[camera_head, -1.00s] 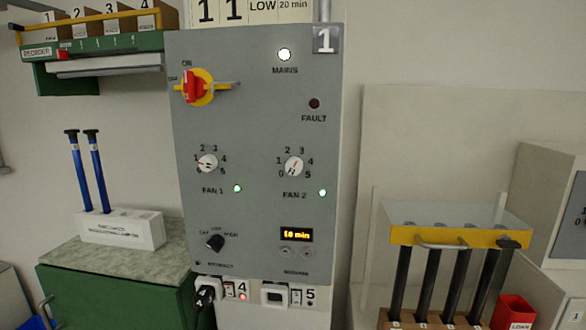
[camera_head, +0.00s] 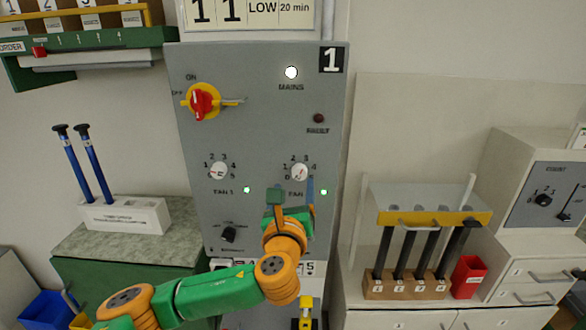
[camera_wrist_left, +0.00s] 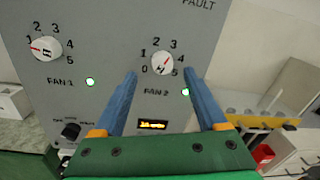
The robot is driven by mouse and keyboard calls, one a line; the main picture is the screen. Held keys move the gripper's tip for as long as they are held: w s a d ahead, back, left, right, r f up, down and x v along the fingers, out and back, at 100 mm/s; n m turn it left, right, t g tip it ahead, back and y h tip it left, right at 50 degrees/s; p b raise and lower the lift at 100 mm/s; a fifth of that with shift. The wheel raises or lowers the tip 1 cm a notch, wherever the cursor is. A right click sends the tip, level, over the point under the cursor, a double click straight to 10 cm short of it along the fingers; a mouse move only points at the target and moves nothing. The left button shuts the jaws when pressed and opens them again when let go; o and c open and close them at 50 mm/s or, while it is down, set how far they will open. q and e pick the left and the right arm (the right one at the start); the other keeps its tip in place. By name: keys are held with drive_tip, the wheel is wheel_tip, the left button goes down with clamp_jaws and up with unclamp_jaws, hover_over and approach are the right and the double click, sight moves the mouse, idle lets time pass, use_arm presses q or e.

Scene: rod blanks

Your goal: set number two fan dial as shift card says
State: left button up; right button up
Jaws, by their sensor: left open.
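The number two fan dial (camera_head: 300,173) is a small white knob with a red mark, on the grey panel, ringed by numbers 0 to 5. It also shows in the left wrist view (camera_wrist_left: 162,64); I cannot tell for certain which number its mark points at. The shift card (camera_head: 255,12), cut off at the top, reads 11, LOW and 20 min. My left gripper (camera_head: 292,187) is open and empty, just below the dial in the head view. In the wrist view its blue fingers (camera_wrist_left: 160,74) stand on either side of the dial. No contact is visible. My right gripper is not in view.
The fan 1 dial (camera_head: 218,171) is left of the fan 2 dial. A red-and-yellow mains switch (camera_head: 201,102) sits above and a black selector knob (camera_head: 229,234) below. A rack of black rods (camera_head: 435,219) stands to the right. Blue rods (camera_head: 84,165) stand at left.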

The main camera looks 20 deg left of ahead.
sight(299, 174)
use_arm(q)
drive_tip(key=x, duration=0.1)
drive_tip(key=p+x, duration=0.1)
drive_tip(key=x, duration=0.3)
drive_tip(key=shift+w+d+f, duration=0.15)
drive_tip(key=shift+w+d, duration=0.1)
drive_tip(key=shift+d, duration=0.05)
drive_tip(key=shift+w+a, duration=0.15)
drive_tip(key=shift+w, duration=0.3)
drive_tip(key=shift+s, duration=0.1)
drive_tip(key=shift+f, duration=0.1)
clamp_jaws()
drive_tip(key=shift+n, duration=0.3)
